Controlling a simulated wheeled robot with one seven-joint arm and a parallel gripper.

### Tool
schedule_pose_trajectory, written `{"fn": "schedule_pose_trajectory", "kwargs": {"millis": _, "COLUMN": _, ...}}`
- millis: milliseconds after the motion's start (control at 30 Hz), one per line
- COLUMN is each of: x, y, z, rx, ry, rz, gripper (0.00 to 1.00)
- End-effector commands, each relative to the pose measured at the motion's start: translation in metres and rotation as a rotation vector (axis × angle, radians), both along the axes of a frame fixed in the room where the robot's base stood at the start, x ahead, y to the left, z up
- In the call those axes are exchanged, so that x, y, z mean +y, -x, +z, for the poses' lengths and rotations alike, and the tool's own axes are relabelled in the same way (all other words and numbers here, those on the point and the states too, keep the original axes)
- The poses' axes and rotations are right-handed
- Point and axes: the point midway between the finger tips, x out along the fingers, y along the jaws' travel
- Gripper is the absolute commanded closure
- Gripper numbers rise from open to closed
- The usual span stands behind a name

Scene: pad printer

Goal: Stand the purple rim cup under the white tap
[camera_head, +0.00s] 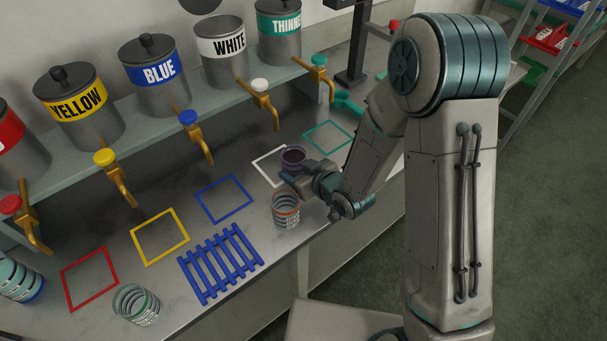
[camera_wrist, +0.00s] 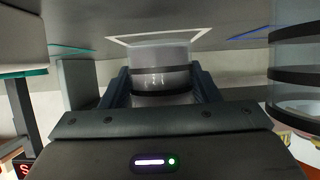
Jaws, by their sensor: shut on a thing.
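The purple rim cup (camera_head: 292,157) is upright between the fingers of my gripper (camera_head: 306,174), at the front right part of the white square outline (camera_head: 262,168). In the wrist view the clear, dark-banded cup (camera_wrist: 160,75) sits between both fingers of my gripper (camera_wrist: 152,88). The white outline (camera_wrist: 118,39) shows around and beyond the cup's far end. I cannot tell whether the cup touches the counter. The white tap (camera_head: 262,92) is on the shelf edge behind and left of the cup, its brass spout pointing down.
An orange-rimmed cup (camera_head: 285,210) stands close in front of my gripper and shows large in the wrist view (camera_wrist: 295,80). A green-rimmed cup (camera_head: 136,305) and a blue rack (camera_head: 220,263) are further left. The green tap (camera_head: 319,62) is to the right.

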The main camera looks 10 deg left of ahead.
Motion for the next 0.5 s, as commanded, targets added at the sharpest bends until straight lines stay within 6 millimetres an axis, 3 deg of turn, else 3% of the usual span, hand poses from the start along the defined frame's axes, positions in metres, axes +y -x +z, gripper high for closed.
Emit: {"fn": "schedule_pose_trajectory", "kwargs": {"millis": 500, "x": 0.039, "y": -0.034, "z": -0.004, "rx": -0.001, "ry": -0.002, "rz": 0.000, "gripper": 0.70}}
